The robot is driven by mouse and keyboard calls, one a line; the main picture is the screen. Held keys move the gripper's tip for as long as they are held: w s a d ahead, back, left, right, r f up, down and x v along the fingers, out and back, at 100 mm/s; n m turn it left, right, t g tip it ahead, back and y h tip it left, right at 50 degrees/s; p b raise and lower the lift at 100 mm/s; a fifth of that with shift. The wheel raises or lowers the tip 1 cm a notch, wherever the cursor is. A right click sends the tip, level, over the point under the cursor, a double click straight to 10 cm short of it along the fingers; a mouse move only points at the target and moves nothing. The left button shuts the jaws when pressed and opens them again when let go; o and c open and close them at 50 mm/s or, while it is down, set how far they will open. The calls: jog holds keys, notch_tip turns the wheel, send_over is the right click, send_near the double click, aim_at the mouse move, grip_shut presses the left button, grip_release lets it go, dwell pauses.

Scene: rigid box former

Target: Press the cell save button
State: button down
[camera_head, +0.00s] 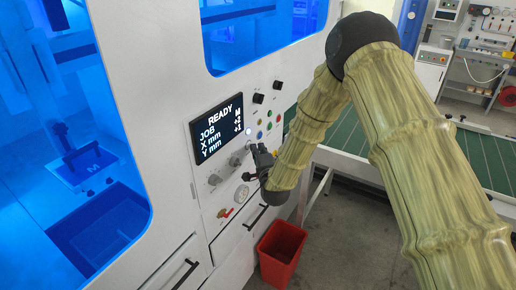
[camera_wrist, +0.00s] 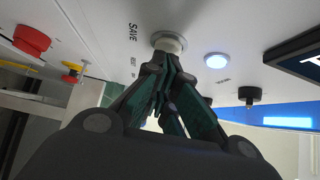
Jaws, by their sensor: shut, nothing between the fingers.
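A round pale button (camera_wrist: 169,42) in a metal collar sits on the white panel in the wrist view, with the label SAVE printed beside it. My gripper (camera_wrist: 168,68) is shut and empty, its dark fingertips right at this button and overlapping its lower edge. I cannot tell whether they touch it or whether it is pressed in. In the head view my gripper (camera_head: 255,151) is at the control panel, right of the display (camera_head: 217,128) that reads READY, JOB, X mm, Y mm. There the gripper hides the button.
In the wrist view a lit round button (camera_wrist: 215,60), a black knob (camera_wrist: 249,95), a red mushroom button (camera_wrist: 32,40) and a red-and-yellow control (camera_wrist: 72,75) are nearby. A red bin (camera_head: 282,252) stands below; a green-topped table (camera_head: 345,132) is behind my arm.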

jog(key=shift+w+a, duration=0.1)
dwell(0.3)
jog(key=shift+w+a+f+b, duration=0.2)
jog(key=shift+a+b, duration=0.15)
jog(key=shift+b, duration=0.45)
jog(key=shift+w+a+r, duration=0.1)
jog(key=shift+a+r, duration=0.15)
jog(key=shift+r, duration=0.2)
jog(key=shift+b, duration=0.3)
jog(key=shift+s+d+f, duration=0.15)
jog(key=shift+s+d, duration=0.05)
jog(key=shift+d, duration=0.25)
jog(key=s+d+b, duration=0.4)
jog(key=s+d, duration=0.1)
jog(key=s, duration=0.6)
jog(key=shift+s+b, duration=0.4)
